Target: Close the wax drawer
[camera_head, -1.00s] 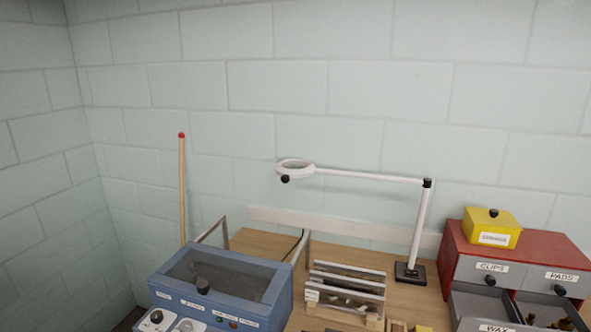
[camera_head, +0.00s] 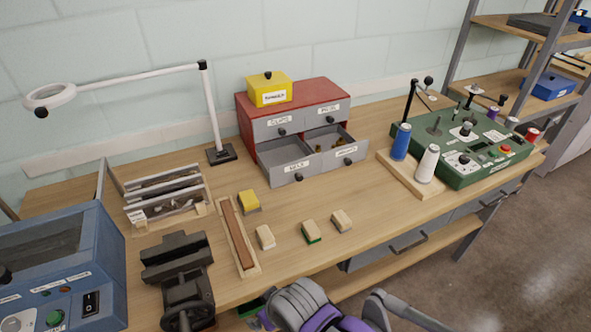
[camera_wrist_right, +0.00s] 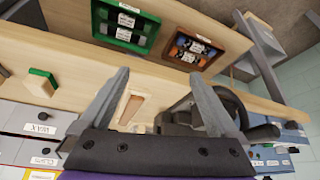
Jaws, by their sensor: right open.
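The wax drawer (camera_head: 297,172) is the lower left drawer of the red cabinet (camera_head: 317,91). It is pulled out, its grey interior looks empty, and its front has a white WAX label and a dark knob. In the right wrist view the wax drawer front (camera_wrist_right: 38,128) is at the left edge, its label upside down. My right gripper (camera_wrist_right: 160,88) is open and empty, its two fingers spread, apart from the drawer. In the head view my purple and grey arm shows at the bottom edge, below the table's front. My left gripper is not in view.
The lower right drawer (camera_head: 346,157) is also out, with small brown items inside. A yellow box (camera_head: 268,90) sits on the cabinet. Small blocks (camera_head: 312,232), a wooden tray (camera_head: 236,235) and a vise (camera_head: 180,270) lie in front. A spool base (camera_head: 415,178) stands right.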

